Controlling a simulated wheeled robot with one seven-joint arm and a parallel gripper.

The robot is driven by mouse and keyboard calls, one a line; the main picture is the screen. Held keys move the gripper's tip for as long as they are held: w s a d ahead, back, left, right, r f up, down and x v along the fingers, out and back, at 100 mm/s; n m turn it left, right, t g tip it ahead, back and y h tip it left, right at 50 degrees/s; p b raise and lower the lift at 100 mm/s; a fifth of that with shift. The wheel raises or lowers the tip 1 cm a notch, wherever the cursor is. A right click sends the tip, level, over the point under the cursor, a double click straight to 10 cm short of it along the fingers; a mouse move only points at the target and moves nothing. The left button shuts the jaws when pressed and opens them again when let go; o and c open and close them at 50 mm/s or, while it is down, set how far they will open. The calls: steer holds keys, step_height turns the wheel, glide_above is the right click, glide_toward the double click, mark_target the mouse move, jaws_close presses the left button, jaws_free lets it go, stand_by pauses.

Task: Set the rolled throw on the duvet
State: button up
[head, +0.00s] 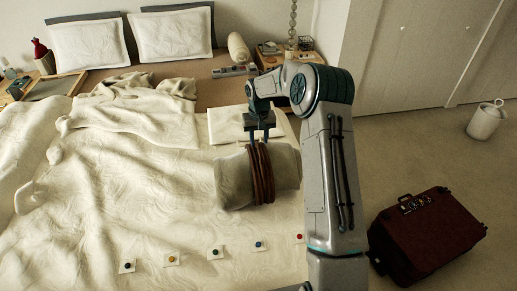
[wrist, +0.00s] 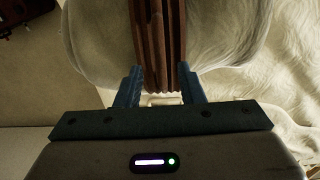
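The rolled throw (head: 230,182) is a pale, thick roll with brown straps around its middle. In the head view it is over the right side of the duvet (head: 110,205), near the bed's edge. I cannot tell whether its underside touches the duvet. My gripper (head: 260,140) points down from above, its fingers on either side of the straps. In the wrist view, my gripper (wrist: 160,88) closes on the brown straps of the rolled throw (wrist: 220,35). The cream, wrinkled duvet (wrist: 285,95) shows at the right there.
Several small cards with coloured dots, one with a blue dot (head: 258,245), lie along the duvet's front. A pale folded cloth (head: 225,125) lies behind the roll.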

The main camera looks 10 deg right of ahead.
steer(key=s+r, duration=0.3)
steer(key=r, duration=0.4)
steer(key=s+r, duration=0.3)
steer(key=r, duration=0.4)
steer(key=s+r+t+h, duration=0.1)
steer(key=s+r+t, duration=0.1)
steer(key=s+r, duration=0.6)
steer(key=s+f+t+y, duration=0.1)
steer(key=s, duration=2.3)
steer(key=shift+s+f+t+b, duration=0.3)
steer(key=shift+s+f+b, duration=0.05)
steer(key=shift+b, duration=0.05)
